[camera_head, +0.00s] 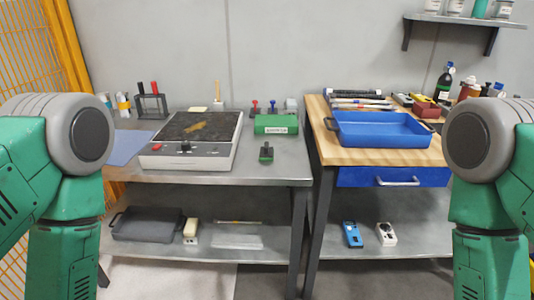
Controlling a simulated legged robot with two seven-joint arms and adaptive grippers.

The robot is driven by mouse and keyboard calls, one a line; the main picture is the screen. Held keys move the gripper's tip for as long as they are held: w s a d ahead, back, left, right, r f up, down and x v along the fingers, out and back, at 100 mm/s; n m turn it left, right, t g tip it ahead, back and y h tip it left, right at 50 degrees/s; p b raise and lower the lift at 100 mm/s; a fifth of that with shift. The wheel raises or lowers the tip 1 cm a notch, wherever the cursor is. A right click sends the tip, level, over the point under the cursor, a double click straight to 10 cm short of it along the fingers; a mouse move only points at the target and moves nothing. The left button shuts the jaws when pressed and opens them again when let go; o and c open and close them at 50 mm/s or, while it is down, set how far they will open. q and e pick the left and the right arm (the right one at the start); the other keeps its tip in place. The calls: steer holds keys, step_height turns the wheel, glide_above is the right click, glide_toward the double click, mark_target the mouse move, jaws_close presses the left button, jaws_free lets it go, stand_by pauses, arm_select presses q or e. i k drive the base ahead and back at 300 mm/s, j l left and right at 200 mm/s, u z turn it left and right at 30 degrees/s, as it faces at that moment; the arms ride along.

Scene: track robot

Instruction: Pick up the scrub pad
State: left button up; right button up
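A small green block with a dark upright grip (266,154) stands on the grey metal table (285,172), right of the griddle. It looks most like the scrub pad, but it is too small to be sure. The griddle (193,138) has a dark top with a brown stain and a pale body with a red knob. My green arms show at the left and right edges, bent down. Neither gripper is in view, and nothing is seen held.
A green box (276,124) sits behind the small block. A blue tray (380,129) sits on the wooden table (385,156) at right, with bottles behind it. A black rack (152,106) stands at back left. The lower shelves hold a dark pan (147,224) and small devices.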

mark_target(266, 152)
steer(key=i+j+z, duration=0.2)
steer(key=i+j, duration=0.2)
steer(key=j, duration=0.2)
steer(key=i+j+z, duration=0.15)
steer(key=j, duration=0.2)
steer(key=i+j+z, duration=0.1)
steer(key=j, duration=0.25)
steer(key=i, duration=0.1)
